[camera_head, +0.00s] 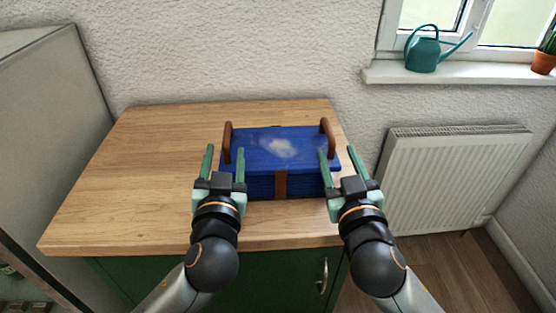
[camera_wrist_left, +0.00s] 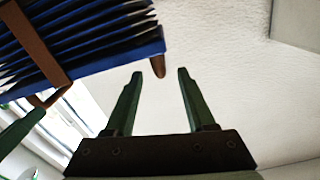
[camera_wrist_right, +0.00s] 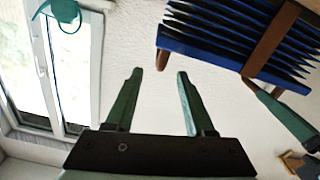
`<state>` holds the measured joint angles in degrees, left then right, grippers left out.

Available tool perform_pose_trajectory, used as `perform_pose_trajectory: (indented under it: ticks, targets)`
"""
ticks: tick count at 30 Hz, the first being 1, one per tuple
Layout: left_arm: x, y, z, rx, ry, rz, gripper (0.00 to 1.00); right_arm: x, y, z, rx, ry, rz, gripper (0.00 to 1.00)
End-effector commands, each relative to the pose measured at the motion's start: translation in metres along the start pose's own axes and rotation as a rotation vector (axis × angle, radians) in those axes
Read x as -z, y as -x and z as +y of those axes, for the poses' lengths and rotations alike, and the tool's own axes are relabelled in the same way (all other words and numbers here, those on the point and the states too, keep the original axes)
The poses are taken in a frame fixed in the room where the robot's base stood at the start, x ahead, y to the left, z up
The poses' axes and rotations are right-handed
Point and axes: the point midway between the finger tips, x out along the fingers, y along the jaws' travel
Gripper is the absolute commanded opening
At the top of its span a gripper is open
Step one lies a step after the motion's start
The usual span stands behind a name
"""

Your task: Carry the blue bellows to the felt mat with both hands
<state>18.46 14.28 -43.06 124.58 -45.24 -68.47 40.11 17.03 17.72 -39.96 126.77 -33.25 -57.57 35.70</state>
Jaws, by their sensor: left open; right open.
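The blue bellows (camera_head: 295,147), with a pale patch on top, a brown strap in front and brown handles at both ends, lies on the wooden counter. My left gripper (camera_head: 225,150) is open near the left handle (camera_head: 227,135). In the left wrist view that handle's end (camera_wrist_left: 158,66) shows just beyond and between the fingertips. My right gripper (camera_head: 337,150) is open near the right handle (camera_head: 328,135). In the right wrist view that handle's end (camera_wrist_right: 162,60) appears between the fingertips. Neither gripper holds anything. I cannot make out a felt mat in any view.
The wooden counter (camera_head: 120,180) is clear to the left of the bellows. A grey cabinet (camera_head: 45,100) stands at the left. A white radiator (camera_head: 440,175) and a windowsill (camera_head: 480,76) with a green watering can (camera_head: 424,52) are at the right.

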Motion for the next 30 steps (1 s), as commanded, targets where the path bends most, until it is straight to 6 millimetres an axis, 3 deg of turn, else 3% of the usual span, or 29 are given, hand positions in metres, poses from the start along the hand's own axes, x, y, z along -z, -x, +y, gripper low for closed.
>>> perform_pose_trajectory:
  ticks: [6,12,18,27,30]
  targets:
    - [0.001,-0.044,-0.001,0.003,-0.003,0.002,0.55,0.001,-0.044,0.0,-0.001,0.002,0.003,0.54]
    - [0.001,-0.071,-0.001,0.001,-0.002,0.002,0.55,0.001,-0.071,0.0,0.0,0.0,0.002,0.54]
    - [0.0,-0.084,-0.001,0.001,0.0,0.001,0.55,0.001,-0.083,0.0,0.0,-0.001,0.001,0.54]
    - [0.0,-0.085,-0.001,0.0,0.0,0.0,0.55,0.0,-0.085,0.0,0.001,-0.001,0.001,0.54]
    - [0.0,-0.085,-0.001,0.0,0.0,0.001,0.46,0.0,-0.085,0.0,0.001,-0.001,0.001,0.45]
